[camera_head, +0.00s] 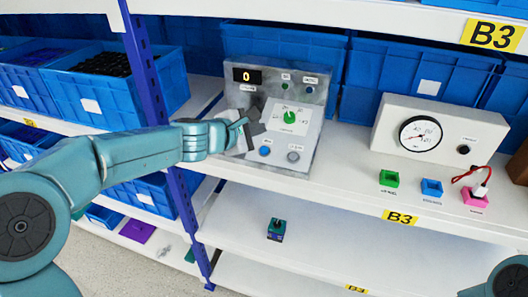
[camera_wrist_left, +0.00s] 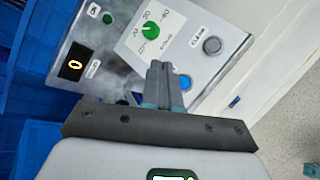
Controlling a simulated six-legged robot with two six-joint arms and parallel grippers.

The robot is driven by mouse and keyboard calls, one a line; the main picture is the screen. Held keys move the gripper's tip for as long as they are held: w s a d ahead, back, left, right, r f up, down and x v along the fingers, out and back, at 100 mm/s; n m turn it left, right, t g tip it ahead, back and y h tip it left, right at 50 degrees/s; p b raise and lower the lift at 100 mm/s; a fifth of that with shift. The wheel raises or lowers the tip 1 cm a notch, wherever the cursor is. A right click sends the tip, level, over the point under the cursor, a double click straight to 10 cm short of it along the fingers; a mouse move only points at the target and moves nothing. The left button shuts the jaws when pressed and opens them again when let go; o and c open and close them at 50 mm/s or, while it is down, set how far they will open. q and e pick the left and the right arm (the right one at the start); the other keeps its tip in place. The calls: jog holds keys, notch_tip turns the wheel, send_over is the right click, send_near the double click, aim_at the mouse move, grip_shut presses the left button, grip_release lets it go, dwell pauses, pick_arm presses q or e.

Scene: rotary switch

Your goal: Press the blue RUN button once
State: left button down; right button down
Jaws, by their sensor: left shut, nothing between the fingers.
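The grey control panel (camera_head: 315,90) stands on the shelf. It has a display reading 0 (camera_head: 247,75) and a green rotary knob (camera_head: 290,117) on a white dial plate. The blue button (camera_head: 265,151) is at its lower left; its label is too small to read. In the left wrist view the blue button (camera_wrist_left: 184,82) is partly hidden by the fingers. My left gripper (camera_head: 254,130) is shut and empty, in front of the panel, above and left of the blue button in the head view. The fingers also show in the left wrist view (camera_wrist_left: 160,66); contact cannot be told. My right gripper is out of view.
A grey CLEAR button (camera_wrist_left: 211,45) sits beside the blue one. A gauge box (camera_head: 460,120) stands to the right, with green (camera_head: 389,178), blue (camera_head: 431,187) and pink (camera_head: 474,198) blocks before it. A blue shelf post (camera_head: 150,80) is left of the panel.

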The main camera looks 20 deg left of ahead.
aim_at(264, 150)
pick_arm(q)
jog(key=f+b, duration=0.1)
jog(key=f, duration=0.1)
jog(key=w+f+b, duration=0.1)
jog(key=f, duration=0.1)
jog(key=w+f+b, duration=0.1)
jog(key=b, duration=0.1)
jog(key=shift+w+f, duration=0.1)
jog(key=shift+f, duration=0.3)
jog(key=shift+w+f, duration=0.25)
jog(key=shift+f, duration=0.2)
jog(key=shift+w, duration=0.1)
jog(key=shift+b, duration=0.3)
dwell(0.8)
jog(key=shift+w+f+b, duration=0.15)
jog(key=shift+f+b, duration=0.15)
jog(key=shift+f, duration=0.15)
